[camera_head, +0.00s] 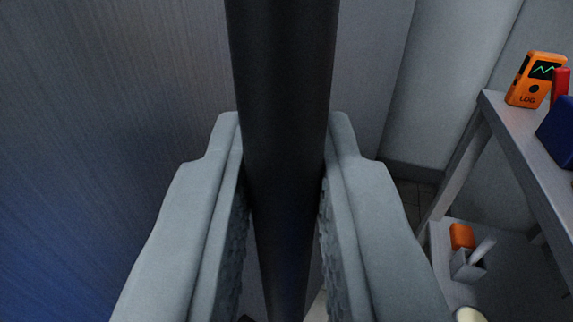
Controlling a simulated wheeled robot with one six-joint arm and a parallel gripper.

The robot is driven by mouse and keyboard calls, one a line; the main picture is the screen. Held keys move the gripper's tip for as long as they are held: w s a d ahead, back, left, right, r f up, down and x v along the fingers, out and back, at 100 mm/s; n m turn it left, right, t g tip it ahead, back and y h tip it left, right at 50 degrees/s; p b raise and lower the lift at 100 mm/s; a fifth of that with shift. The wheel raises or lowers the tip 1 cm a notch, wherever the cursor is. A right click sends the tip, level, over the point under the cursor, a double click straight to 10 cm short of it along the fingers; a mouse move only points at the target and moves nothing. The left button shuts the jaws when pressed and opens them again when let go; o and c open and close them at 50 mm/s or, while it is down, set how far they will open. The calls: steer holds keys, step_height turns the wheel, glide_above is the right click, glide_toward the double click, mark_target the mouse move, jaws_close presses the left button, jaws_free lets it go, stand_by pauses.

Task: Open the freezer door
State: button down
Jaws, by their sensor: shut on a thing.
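The freezer door (120,120) is a brushed metal surface that fills the left of the view, with a bluish tint low down. A thick black upright bar, the door handle (283,90), runs from the top of the view down through the middle. My gripper (284,150) has its two grey fingers on either side of the handle, shut on it, with the ridged inner pads against the bar. Whether the door stands ajar cannot be told from this view.
On the right stands a grey table (505,125) with a lower shelf. On its top are an orange logger (535,80) with a screen, a red item (560,85) and a blue item (558,132). The shelf holds an orange object (461,237) and a small grey holder (467,266).

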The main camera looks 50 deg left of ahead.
steer(key=shift+r, duration=0.1)
steer(key=c, duration=1.4)
jaws_free()
steer(key=shift+a, duration=0.15)
steer(key=shift+c, duration=0.2)
steer(key=v, duration=1.7)
steer(key=shift+d, duration=0.2)
steer(key=shift+s, duration=0.1)
